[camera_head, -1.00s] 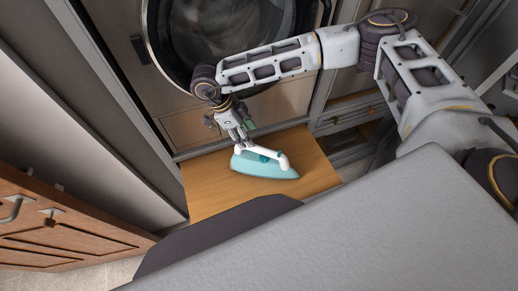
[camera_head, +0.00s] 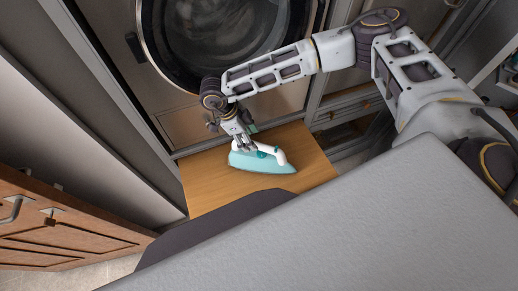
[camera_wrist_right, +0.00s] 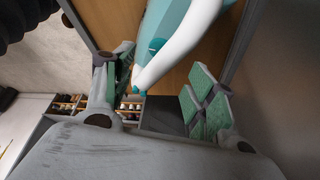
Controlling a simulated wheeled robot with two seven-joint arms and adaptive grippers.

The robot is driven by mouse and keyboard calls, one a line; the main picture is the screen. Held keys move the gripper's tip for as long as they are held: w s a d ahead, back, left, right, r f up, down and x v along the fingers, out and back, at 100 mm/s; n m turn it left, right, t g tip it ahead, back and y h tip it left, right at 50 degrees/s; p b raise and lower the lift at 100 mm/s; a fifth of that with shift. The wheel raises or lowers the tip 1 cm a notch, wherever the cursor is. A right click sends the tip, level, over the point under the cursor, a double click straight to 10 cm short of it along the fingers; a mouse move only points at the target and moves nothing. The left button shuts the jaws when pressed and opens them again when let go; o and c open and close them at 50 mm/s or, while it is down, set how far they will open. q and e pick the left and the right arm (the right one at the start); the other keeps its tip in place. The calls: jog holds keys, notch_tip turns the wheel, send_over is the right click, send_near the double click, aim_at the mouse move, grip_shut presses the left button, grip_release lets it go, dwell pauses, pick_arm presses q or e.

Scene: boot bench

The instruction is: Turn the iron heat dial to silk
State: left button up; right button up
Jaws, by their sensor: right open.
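The iron (camera_head: 264,164) has a teal body and a white handle. It rests on the wooden board, its pointed end to the right. A small teal part (camera_head: 262,154) shows by the handle; I cannot tell if it is the heat dial, and no silk mark is readable. My right gripper (camera_head: 240,140) is over the iron's left end, close to the handle. In the right wrist view its green-padded fingers (camera_wrist_right: 164,88) are spread apart, with the white handle (camera_wrist_right: 180,45) reaching between and beyond them. Contact is unclear. My left gripper is not in view.
The wooden board (camera_head: 215,193) has bare room left of and in front of the iron. A round-doored washing machine (camera_head: 220,40) stands behind it. A grey panel (camera_head: 90,130) and a brown cabinet (camera_head: 60,225) are at left.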

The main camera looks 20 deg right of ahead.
aim_at(261, 154)
jog(key=p+x, duration=0.1)
jog(key=x, duration=0.8)
